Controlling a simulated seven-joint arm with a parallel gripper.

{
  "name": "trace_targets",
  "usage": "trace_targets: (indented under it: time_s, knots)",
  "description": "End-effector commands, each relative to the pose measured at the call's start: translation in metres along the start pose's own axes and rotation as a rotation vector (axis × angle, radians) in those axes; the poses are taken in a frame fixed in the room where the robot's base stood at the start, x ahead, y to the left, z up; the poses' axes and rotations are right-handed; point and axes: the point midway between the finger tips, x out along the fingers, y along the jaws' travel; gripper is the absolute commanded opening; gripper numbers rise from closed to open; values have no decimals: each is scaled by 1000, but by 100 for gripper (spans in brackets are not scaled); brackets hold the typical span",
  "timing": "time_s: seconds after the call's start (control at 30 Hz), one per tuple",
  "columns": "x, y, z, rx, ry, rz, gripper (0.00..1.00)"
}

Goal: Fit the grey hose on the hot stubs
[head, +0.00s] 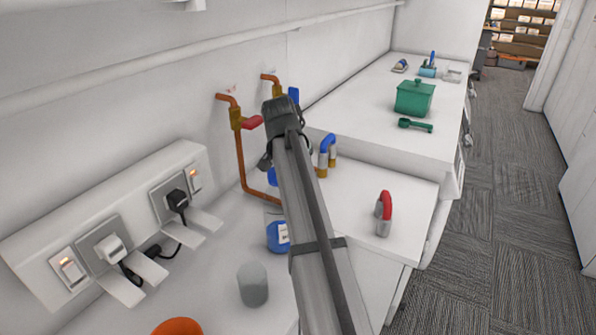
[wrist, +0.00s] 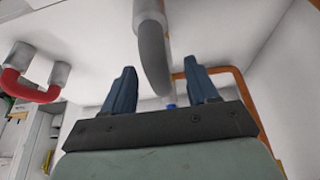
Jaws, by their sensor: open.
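The grey hose (wrist: 152,60) is a curved tube with a pale grey end sleeve; in the wrist view its bend lies between the fingers of my gripper (wrist: 161,72). My gripper is open, with a finger on either side of the hose and no visible grip on it. In the head view my arm hides the hose and most of the gripper. A copper pipe with a red valve handle (head: 252,122) runs down the wall and bends right behind my arm. A second copper pipe (head: 270,79) has a blue handle. I cannot make out the stub ends.
A red hose (head: 386,205) and a blue hose (head: 328,145) stand on the counter right of my arm. A grey cylinder (head: 252,284), blue container (head: 277,237) and orange bowl (head: 178,327) are near the front. A green pot (head: 415,98) stands on the far counter.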

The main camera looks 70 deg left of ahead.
Motion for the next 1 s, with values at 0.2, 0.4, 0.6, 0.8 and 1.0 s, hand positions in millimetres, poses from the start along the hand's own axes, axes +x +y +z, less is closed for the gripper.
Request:
trace_targets:
  time_s: [0.2,0.4,0.6,0.8,1.0]
  knots:
    - [-41,0,0,0,1,-1,58]
    - [-80,0,0,0,1,-1,58]
    - [-108,-1,0,0,1,-1,58]
    - [-121,0,0,0,-1,1,58]
    - [-123,0,0,0,-1,1,58]
